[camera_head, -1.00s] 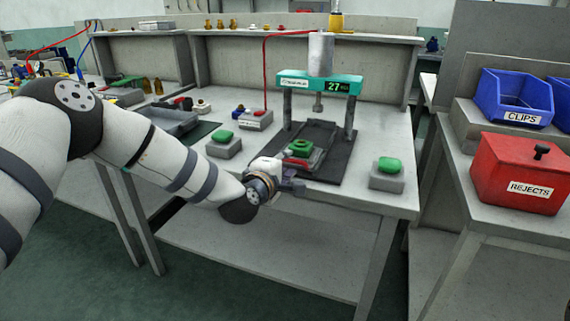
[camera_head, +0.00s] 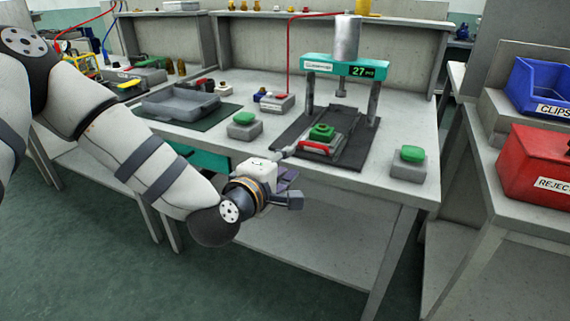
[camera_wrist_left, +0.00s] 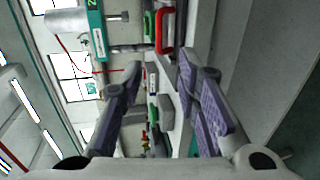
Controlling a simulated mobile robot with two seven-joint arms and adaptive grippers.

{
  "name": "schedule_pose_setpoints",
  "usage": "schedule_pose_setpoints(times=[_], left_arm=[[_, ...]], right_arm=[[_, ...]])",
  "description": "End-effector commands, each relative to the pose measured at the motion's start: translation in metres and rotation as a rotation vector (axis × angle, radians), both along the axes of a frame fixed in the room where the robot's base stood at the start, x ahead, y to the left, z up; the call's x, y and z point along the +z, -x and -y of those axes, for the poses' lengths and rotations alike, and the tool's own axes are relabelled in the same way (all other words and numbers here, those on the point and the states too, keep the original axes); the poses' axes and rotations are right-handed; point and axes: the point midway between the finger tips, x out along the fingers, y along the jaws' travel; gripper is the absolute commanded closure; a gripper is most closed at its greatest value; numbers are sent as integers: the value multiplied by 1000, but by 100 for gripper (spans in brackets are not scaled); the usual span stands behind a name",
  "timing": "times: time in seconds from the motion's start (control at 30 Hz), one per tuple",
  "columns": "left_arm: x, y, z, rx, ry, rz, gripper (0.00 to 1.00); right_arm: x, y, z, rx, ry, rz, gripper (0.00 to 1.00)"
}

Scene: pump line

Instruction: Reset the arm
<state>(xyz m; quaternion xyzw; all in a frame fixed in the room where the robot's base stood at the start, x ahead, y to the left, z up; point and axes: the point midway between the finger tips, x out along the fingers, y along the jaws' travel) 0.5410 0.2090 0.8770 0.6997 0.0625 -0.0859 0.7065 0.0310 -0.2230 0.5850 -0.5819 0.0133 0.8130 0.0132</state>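My left arm comes in from the left in the head view, and its gripper (camera_head: 286,190) hangs in front of the bench's front edge, below the press. In the left wrist view the two fingers of the left gripper (camera_wrist_left: 160,100) stand wide apart with nothing between them. The press (camera_head: 346,70) has a teal crossbar and a display reading 27. Under it, on a black mat (camera_head: 352,150), a green part (camera_head: 322,131) sits in a fixture with a red handle (camera_head: 318,147). The left gripper is apart from the handle. My right gripper is not in view.
Green buttons on grey boxes stand left (camera_head: 244,125) and right (camera_head: 411,160) of the press. A grey tray (camera_head: 180,103) lies on the bench at left. A red REJECTS bin (camera_head: 530,165) and a blue CLIPS bin (camera_head: 540,85) stand at right. The floor in front is clear.

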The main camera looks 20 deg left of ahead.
Motion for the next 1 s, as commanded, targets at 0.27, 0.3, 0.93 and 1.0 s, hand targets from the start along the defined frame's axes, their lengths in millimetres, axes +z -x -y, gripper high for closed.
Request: schedule_pose_setpoints(times=[0.27,0.3,0.93,1.0], left_arm=[[-20,10,8,-36,-43,-55,70],[-38,21,15,-73,-88,-106,70],[-260,460,-7,-1326,-910,-1166,70],[-259,474,-13,-1377,-923,-1191,70]], right_arm=[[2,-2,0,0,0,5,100],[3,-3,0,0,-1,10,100],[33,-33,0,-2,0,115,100],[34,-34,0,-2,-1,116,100]])
